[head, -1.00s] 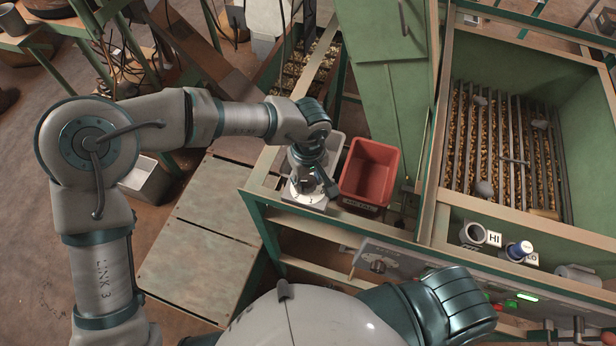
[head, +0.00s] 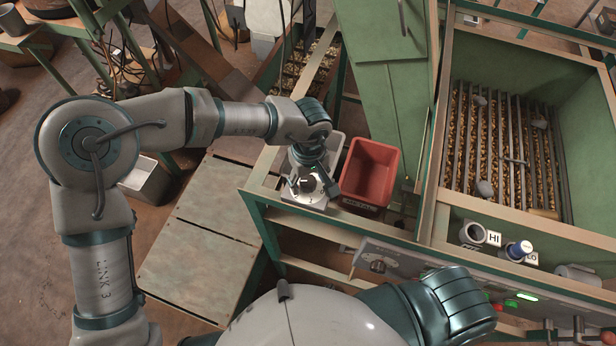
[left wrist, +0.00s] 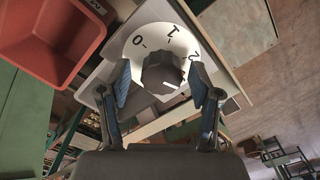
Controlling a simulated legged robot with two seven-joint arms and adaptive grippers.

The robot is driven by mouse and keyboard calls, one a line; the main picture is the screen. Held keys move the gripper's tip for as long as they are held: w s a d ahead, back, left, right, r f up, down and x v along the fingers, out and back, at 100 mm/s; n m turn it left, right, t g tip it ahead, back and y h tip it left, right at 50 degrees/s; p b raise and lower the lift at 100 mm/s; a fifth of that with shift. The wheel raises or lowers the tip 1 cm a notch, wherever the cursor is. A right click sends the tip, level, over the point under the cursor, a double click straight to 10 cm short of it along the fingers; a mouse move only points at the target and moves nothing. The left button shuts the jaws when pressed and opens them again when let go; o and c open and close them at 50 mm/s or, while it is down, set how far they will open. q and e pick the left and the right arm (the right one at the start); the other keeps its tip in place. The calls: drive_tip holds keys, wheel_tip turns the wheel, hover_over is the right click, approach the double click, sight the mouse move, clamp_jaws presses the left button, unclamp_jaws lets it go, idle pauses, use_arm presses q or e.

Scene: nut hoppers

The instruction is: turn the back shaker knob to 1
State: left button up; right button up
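The back knob (left wrist: 163,72) is dark and faceted, on a round white dial (left wrist: 150,45) marked 0, 1, 2 and more. A white line on the knob lies toward its lower right in the left wrist view, not toward the 1; the exact reading is unclear. My left gripper (left wrist: 162,92) is open, with one blue-padded finger on each side of the knob. Contact cannot be made out. In the head view my left gripper (head: 313,186) is over the dial plate (head: 303,199), partly hiding the knob. My right gripper is not in view.
A red bin (head: 371,172) stands just right of the dial plate; it also shows in the left wrist view (left wrist: 50,35). Another dark knob (head: 378,266) is on the grey front panel. A green hopper (head: 480,205) with bars over nuts stands at the right.

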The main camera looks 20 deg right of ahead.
sight(310, 180)
use_arm(q)
wheel_tip(310, 180, up, 12)
drive_tip(key=shift+d, duration=0.15)
idle(0.5)
